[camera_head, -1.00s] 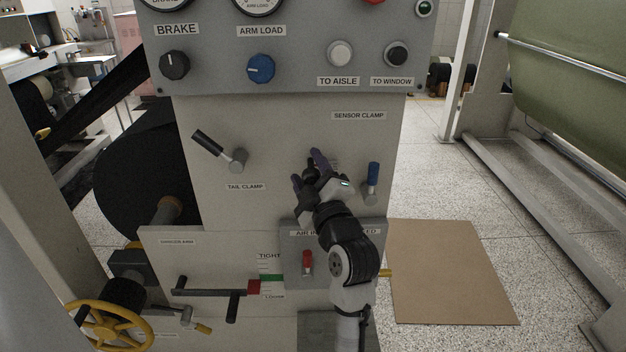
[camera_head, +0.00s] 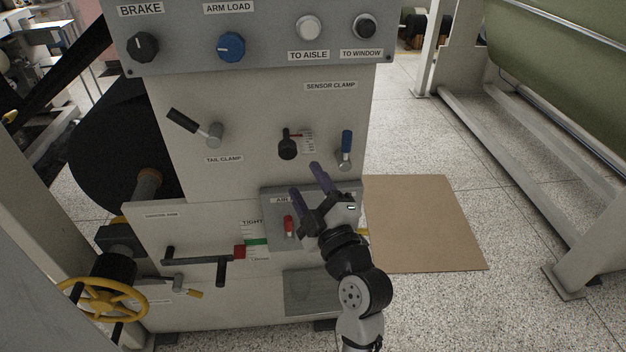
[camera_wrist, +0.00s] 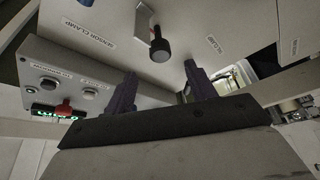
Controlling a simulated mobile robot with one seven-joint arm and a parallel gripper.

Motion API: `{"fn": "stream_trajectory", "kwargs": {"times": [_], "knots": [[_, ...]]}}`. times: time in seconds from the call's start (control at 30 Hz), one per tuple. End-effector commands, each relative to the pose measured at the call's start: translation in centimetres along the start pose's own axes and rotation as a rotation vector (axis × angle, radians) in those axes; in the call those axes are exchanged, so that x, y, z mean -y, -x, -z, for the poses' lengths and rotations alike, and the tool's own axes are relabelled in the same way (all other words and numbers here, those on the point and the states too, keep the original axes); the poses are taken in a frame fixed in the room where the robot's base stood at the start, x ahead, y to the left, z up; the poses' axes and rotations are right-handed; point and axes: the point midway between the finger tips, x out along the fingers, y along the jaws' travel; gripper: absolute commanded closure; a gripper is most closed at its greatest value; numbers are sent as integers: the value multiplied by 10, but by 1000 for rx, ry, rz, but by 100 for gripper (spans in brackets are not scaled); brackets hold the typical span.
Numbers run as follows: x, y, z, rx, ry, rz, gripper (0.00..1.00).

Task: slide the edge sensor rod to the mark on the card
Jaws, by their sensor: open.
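The edge sensor rod shows as a short red-tipped bar with a black knob (camera_head: 287,149) on the pale panel. A small white marked card (camera_head: 308,141) is just right of it; the exact mark is too small to read. In the wrist view the knob (camera_wrist: 160,50) is ahead, between and beyond the fingertips, with the card (camera_wrist: 143,20) behind it. The blue-handled sensor clamp lever (camera_head: 346,143) stands upright to the right. My gripper (camera_head: 306,180) is open and empty, below the knob and apart from it. Its purple fingers also show in the wrist view (camera_wrist: 160,74).
The tail clamp lever (camera_head: 184,121) is to the left. A grey plate with a red switch (camera_head: 289,226) is below, close to my gripper. The knob panel (camera_head: 265,40) overhangs above. A brown board (camera_head: 425,225) lies on the floor at right.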

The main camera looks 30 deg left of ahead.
Motion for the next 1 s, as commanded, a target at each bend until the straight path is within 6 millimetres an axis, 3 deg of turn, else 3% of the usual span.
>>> {"fn": "stream_trajectory", "kwargs": {"times": [0.4,0.9,1.0], "knots": [[0,19,0,1,0,-3,44],[0,18,0,1,-1,-4,44],[-10,8,10,-15,-31,-40,44]]}}
